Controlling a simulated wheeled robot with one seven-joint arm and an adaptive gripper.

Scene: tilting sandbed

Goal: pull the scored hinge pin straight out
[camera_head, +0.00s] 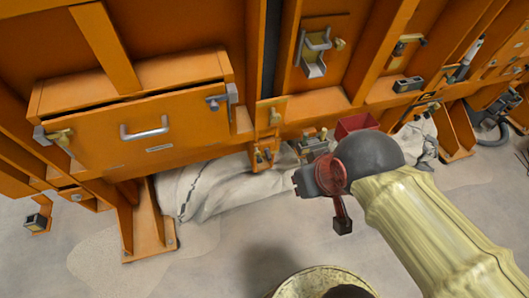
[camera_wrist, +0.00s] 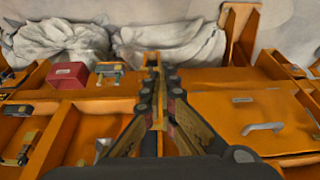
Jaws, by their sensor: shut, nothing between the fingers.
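My gripper (camera_wrist: 161,76) is shut and empty in the wrist view. Its fingertips lie over a narrow orange and brass bracket (camera_wrist: 152,59) at the edge of the orange frame. I cannot tell whether they touch it. In the head view a brass fitting (camera_head: 263,156) hangs at the lower end of a short orange post, left of my wrist. I cannot make out a scored hinge pin for certain in either view. The fingers are not clear in the head view, where my wrist and forearm cover the right middle.
An orange hatch (camera_head: 181,140) with a grey handle (camera_head: 145,129) is on the left. A red box (camera_wrist: 68,75) and a small latch (camera_wrist: 110,73) sit on the beam. Pale sacks (camera_head: 211,188) lie beneath the frame. The grey floor in front is mostly clear.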

